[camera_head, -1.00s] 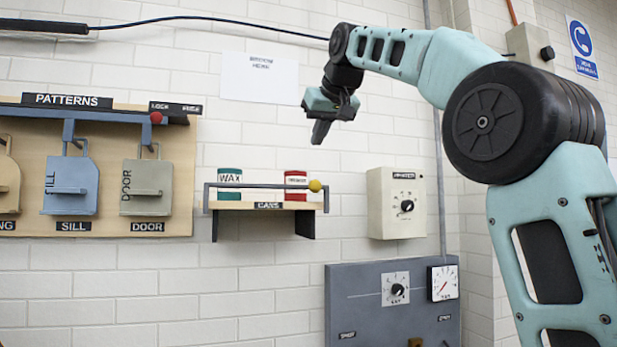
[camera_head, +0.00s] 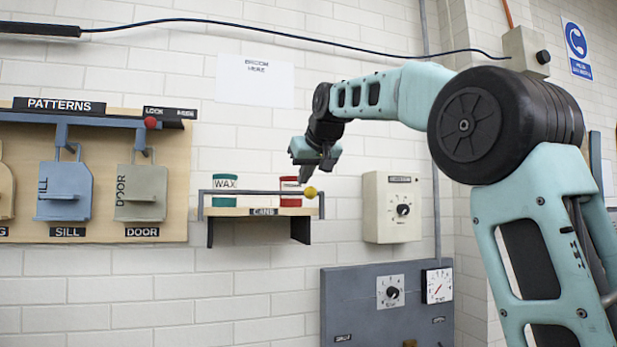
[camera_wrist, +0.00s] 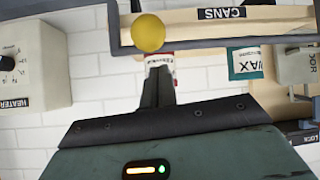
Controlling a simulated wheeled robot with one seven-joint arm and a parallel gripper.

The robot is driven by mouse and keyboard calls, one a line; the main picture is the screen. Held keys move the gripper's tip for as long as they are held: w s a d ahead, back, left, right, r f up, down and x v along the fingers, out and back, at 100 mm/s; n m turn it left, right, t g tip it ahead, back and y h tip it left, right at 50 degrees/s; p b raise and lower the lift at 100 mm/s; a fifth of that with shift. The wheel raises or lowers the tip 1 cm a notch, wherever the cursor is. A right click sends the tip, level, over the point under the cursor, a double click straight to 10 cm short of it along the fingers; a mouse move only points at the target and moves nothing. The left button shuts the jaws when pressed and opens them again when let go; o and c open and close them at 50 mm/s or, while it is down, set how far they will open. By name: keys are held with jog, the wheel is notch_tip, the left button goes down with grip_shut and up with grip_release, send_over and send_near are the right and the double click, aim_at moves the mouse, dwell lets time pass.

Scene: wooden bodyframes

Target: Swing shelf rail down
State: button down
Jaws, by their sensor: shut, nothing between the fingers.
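The shelf rail (camera_head: 245,192) is a thin grey bar across the front of the small wooden CANS shelf (camera_head: 225,212), raised in front of the cans. A yellow ball knob (camera_head: 310,192) sits at its right end. In the wrist view the rail (camera_wrist: 215,43) and the yellow knob (camera_wrist: 148,33) show near the top. My gripper (camera_head: 305,179) is shut and empty, just above and slightly left of the knob. In the wrist view its fingers (camera_wrist: 158,75) point at the rail beside the knob; I cannot tell whether they touch.
A WAX can (camera_head: 224,183) and a red-lidded can (camera_head: 290,185) stand behind the rail. A heater box (camera_head: 392,207) is on the wall to the right. A grey panel (camera_head: 350,300) is below. The patterns rack (camera_head: 110,200) hangs to the left.

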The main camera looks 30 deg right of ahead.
jog(key=shift+s+a+f, duration=0.1)
jog(key=shift+s+f, duration=0.55)
jog(key=shift+s, duration=0.2)
jog(key=shift+a+f+b, duration=0.1)
jog(key=shift+f+b, duration=0.1)
jog(key=shift+b, duration=0.25)
jog(key=shift+s+t+b, duration=0.25)
jog(key=shift+t+b, duration=0.15)
jog(key=shift+b, duration=0.35)
